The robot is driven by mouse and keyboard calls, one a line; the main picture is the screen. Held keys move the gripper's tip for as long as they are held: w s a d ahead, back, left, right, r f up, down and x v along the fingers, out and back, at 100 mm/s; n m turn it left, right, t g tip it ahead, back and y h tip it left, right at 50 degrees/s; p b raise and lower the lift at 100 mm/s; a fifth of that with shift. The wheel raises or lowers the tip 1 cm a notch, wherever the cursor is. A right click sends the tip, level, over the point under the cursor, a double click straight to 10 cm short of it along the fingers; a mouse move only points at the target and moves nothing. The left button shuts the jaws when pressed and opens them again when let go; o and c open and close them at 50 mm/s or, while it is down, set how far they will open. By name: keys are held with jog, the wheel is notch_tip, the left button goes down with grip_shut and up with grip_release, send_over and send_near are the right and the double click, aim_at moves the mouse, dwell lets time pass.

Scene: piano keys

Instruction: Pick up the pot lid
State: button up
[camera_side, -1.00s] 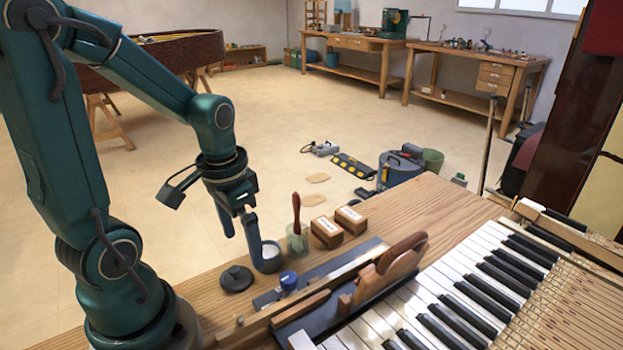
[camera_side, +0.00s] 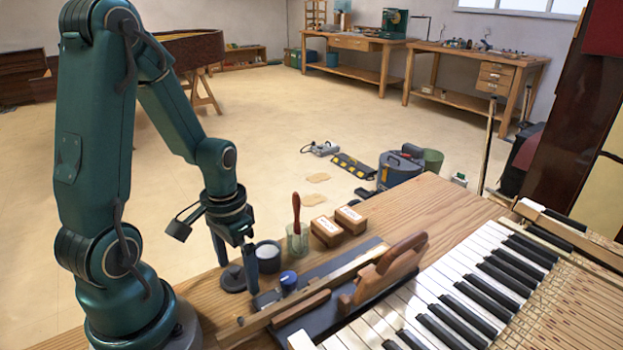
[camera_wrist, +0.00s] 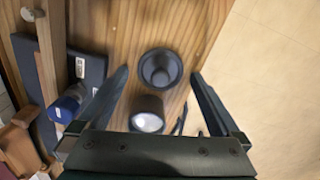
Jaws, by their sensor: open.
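The pot lid (camera_side: 232,279) is a dark round disc with a knob, lying on the wooden bench near its left edge. In the wrist view the lid (camera_wrist: 160,68) shows from above, between the fingertips in the picture. My gripper (camera_side: 235,260) is open and empty, pointing down above the lid, with one finger on either side; the wrist view shows its spread fingers (camera_wrist: 160,74). The dark pot (camera_side: 268,257) with pale contents stands open beside the lid, close to the right finger. It also shows in the wrist view (camera_wrist: 147,114), nearer the gripper's base.
A blue-capped jar (camera_side: 288,281) stands close to the right finger. Behind are a glass jar (camera_side: 297,240) holding a red-handled brush and two small wooden boxes (camera_side: 337,224). Wooden rails and piano keys (camera_side: 450,270) fill the right. The bench edge is near the lid.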

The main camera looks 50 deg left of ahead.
aim_at(237, 267)
jog(key=c, duration=1.3)
jog(key=shift+o, duration=0.2)
notch_tip(237, 267, up, 10)
jog(key=shift+f, duration=0.25)
jog(key=w+r+n, duration=0.1)
jog(key=w+r, duration=0.1)
jog(key=w, duration=0.4)
jog(key=shift+w+f, duration=0.15)
jog(key=shift+f, duration=1.6)
jog(key=shift+w+f, duration=0.15)
jog(key=shift+f, duration=1.55)
